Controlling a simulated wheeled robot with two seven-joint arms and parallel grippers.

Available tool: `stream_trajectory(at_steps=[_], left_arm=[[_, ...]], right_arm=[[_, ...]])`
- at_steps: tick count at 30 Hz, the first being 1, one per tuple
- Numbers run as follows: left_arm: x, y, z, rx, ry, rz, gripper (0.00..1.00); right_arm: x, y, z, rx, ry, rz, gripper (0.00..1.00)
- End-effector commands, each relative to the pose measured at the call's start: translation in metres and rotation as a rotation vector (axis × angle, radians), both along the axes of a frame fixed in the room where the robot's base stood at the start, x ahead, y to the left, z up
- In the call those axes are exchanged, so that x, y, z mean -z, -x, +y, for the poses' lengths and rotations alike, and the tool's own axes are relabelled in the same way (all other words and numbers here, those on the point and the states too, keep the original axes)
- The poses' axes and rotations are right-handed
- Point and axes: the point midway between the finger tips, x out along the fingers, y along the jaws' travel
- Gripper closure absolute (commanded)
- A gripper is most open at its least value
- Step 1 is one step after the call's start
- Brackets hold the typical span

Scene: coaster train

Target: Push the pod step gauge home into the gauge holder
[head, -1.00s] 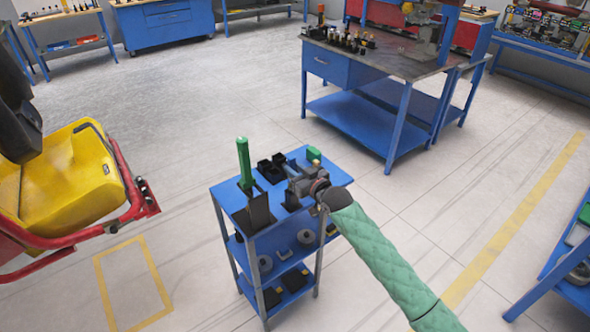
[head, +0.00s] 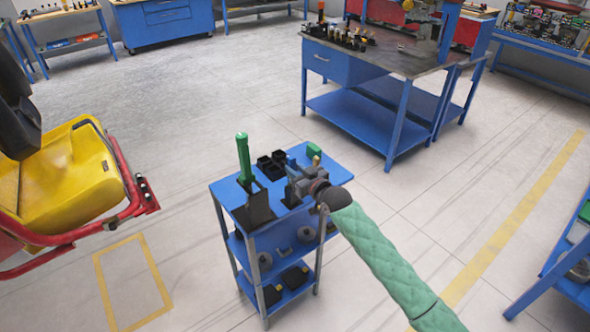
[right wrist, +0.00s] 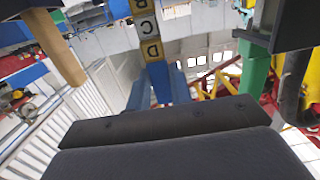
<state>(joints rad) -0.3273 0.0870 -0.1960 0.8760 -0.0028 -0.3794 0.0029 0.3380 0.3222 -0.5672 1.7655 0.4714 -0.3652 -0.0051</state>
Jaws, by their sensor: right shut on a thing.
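My right gripper (head: 297,178) is over the top of the small blue cart and is shut on the pod step gauge. A blue piece also shows at the gripper in the head view. A small black block (head: 290,200), possibly the gauge holder, stands on the cart top below the gripper. The gripper and arm hide part of this spot, so I cannot tell how deep the gauge sits. My left gripper is not in view.
On the blue cart (head: 228,190) stand a green-handled tool (head: 243,160), a dark upright plate (head: 259,208), black bins (head: 272,165), a tan peg (head: 316,162) and a green block (head: 314,150). A yellow seat (head: 75,170) with a red bar is at left.

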Motion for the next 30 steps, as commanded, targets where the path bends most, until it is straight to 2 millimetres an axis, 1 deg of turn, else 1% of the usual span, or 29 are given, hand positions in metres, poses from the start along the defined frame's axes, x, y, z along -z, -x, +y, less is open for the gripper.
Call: stream_trajectory(at_steps=[30], left_arm=[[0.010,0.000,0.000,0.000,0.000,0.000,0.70]], right_arm=[[0.017,0.000,0.000,0.000,0.000,0.000,1.00]])
